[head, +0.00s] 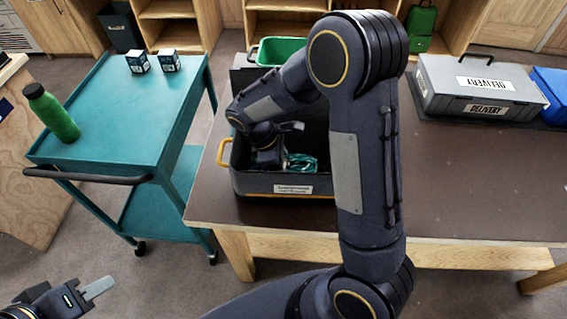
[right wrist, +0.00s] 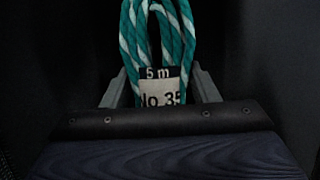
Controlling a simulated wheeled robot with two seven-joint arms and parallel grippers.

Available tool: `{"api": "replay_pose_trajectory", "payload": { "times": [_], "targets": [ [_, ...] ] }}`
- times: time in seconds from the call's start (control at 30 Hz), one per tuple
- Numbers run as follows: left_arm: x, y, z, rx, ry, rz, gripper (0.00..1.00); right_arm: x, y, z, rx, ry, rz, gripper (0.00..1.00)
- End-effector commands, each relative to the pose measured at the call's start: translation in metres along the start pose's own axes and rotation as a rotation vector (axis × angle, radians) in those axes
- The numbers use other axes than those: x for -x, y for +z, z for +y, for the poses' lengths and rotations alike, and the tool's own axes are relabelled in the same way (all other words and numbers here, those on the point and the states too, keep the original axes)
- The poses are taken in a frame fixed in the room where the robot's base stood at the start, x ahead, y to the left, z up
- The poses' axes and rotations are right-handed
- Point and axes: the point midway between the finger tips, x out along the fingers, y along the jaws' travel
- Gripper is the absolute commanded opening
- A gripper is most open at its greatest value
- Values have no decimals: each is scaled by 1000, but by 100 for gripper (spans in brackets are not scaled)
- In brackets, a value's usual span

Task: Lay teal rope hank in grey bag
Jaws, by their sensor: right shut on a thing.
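The grey bag (head: 255,184) is an open dark container with a yellow handle and a white front label, standing at the left end of the brown table. The teal rope hank (head: 301,165) is inside its walls, partly hidden by my right arm. In the right wrist view the hank (right wrist: 150,40) is teal and white, with a "5 m" band. My right gripper (right wrist: 160,95) is shut on the hank at that band, its fingers on either side. Whether the hank touches the bag floor cannot be told. My left gripper (head: 90,290) is low at the left, away from the bag; only one finger shows clearly.
A teal cart (head: 120,105) with a green bottle (head: 52,112) and two small boxes (head: 153,61) stands left of the table (head: 460,185). A grey delivery case (head: 480,85) and a blue box (head: 552,95) are at the right. A green bin (head: 280,48) is behind the bag. The table's front right is clear.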

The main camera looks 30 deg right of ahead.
Motion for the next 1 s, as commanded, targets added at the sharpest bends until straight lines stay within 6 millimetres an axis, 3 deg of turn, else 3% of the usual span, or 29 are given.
{"api": "replay_pose_trajectory", "payload": {
  "times": [0.17, 0.2, 0.37, 0.67, 1.0],
  "targets": [
    [0, 0, 0, 0, 0, 0, 34, 0, 0, 0, 0, 0, 0, 18],
    [0, 0, 0, 0, 0, 0, 34, 0, 0, 0, 0, 0, 0, 59],
    [0, 0, 0, 0, 0, 0, 34, 0, 0, 0, 0, 0, 0, 79],
    [0, 0, 0, 0, 0, 0, 34, 2, 0, 0, 0, 0, 1, 79],
    [1, 0, 0, 0, 0, 0, 34, 54, 0, 0, 0, 3, 4, 79]
  ]
}}
